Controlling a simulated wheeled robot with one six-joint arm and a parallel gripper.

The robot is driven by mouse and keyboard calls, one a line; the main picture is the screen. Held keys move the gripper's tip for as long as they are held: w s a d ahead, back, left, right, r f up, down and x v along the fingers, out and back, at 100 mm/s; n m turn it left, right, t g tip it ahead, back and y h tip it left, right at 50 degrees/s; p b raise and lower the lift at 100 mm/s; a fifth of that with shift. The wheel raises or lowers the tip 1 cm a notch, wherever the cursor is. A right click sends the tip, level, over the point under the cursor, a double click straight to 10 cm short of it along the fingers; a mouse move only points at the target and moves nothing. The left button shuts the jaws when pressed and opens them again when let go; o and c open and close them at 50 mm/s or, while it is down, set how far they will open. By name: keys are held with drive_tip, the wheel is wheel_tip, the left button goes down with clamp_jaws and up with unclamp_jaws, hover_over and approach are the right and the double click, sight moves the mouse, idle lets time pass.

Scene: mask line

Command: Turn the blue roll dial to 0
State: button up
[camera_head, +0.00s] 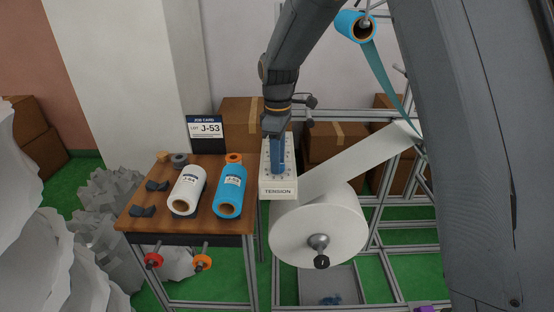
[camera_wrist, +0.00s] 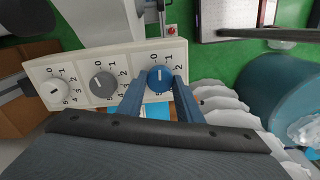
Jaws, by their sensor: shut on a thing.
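The blue dial (camera_wrist: 160,78) is the rightmost of three dials on the pale control panel (camera_wrist: 112,62) in the wrist view. Its white pointer line points up, near the 0 and 1 marks; I cannot tell its exact setting. My gripper (camera_wrist: 160,92) is shut on the blue dial, one blue-grey finger on each side. In the head view my gripper (camera_head: 277,155) reaches down onto the panel labelled TENSION (camera_head: 279,190) and hides the dial.
A grey dial (camera_wrist: 103,85) and a white dial (camera_wrist: 60,89) sit beside the blue one. A wooden table (camera_head: 150,222) left of the panel holds a white roll (camera_head: 187,190) and a blue roll (camera_head: 231,191). A large white roll (camera_head: 318,222) stands right of the panel.

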drive_tip(key=shift+n, duration=1.6)
drive_tip(key=o, duration=1)
drive_tip(key=shift+o, duration=0.2)
drive_tip(key=shift+r+b, duration=1.3)
drive_tip(key=shift+r, duration=2.65)
drive_tip(key=s+d+f+m, duration=0.6)
drive_tip(key=s+d+m, duration=0.2)
drive_tip(key=s, duration=0.3)
drive_tip(key=s+d+f+m+t, duration=0.1)
drive_tip(key=s+d+f+m, duration=0.5)
drive_tip(key=s+d+m, duration=0.3)
drive_tip(key=s, duration=0.3)
drive_tip(key=shift+f+m+b, duration=0.35)
drive_tip(key=shift+f+m, duration=0.05)
